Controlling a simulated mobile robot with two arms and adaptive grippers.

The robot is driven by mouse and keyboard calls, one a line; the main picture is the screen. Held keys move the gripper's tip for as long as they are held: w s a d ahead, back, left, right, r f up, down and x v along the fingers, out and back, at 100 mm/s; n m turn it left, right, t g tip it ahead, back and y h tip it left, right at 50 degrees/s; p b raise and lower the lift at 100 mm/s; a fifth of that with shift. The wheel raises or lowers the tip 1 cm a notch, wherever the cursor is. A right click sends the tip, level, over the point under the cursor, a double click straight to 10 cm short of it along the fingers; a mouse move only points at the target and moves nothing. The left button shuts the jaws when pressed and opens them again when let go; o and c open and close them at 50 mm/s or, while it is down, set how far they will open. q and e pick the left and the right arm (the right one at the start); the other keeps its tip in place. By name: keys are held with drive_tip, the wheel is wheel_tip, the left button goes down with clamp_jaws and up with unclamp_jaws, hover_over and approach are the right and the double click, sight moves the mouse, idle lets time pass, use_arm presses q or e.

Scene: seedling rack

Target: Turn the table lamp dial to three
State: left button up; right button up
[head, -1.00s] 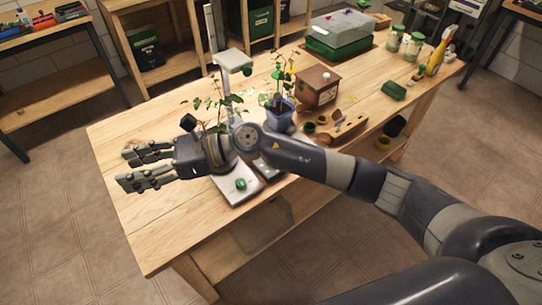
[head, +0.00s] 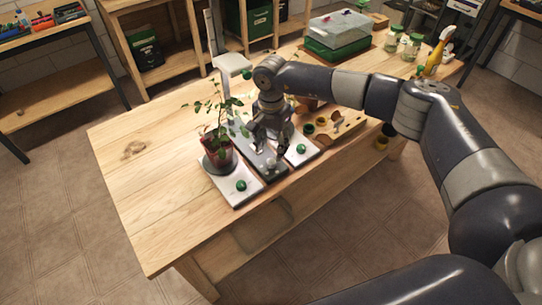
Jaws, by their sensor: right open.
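A white lamp head (head: 232,63) stands over the table behind the potted plant. In front lie three flat plates: a left white one (head: 222,183) with a green knob (head: 241,186), a middle dark grey one (head: 250,160) with a pale knob (head: 270,164), and a right white one with a green knob (head: 301,149). I cannot tell which knob belongs to the lamp. My right gripper (head: 270,148) is open, pointing down above the middle plate, fingers close to the pale knob; contact is unclear. My left gripper is not in view.
A plant in a dark red pot (head: 219,157) stands at the back of the left plate, close to my gripper. A wooden holder (head: 350,127) with small pots lies to the right. The left end of the wooden table (head: 150,200) is clear.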

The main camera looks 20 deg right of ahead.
sight(271, 161)
wheel_tip(271, 161, down, 6)
drive_tip(key=shift+f+p, duration=0.1)
drive_tip(key=shift+p, duration=0.45)
drive_tip(key=shift+c, duration=0.5)
drive_tip(key=shift+a, duration=0.1)
drive_tip(key=c, duration=1)
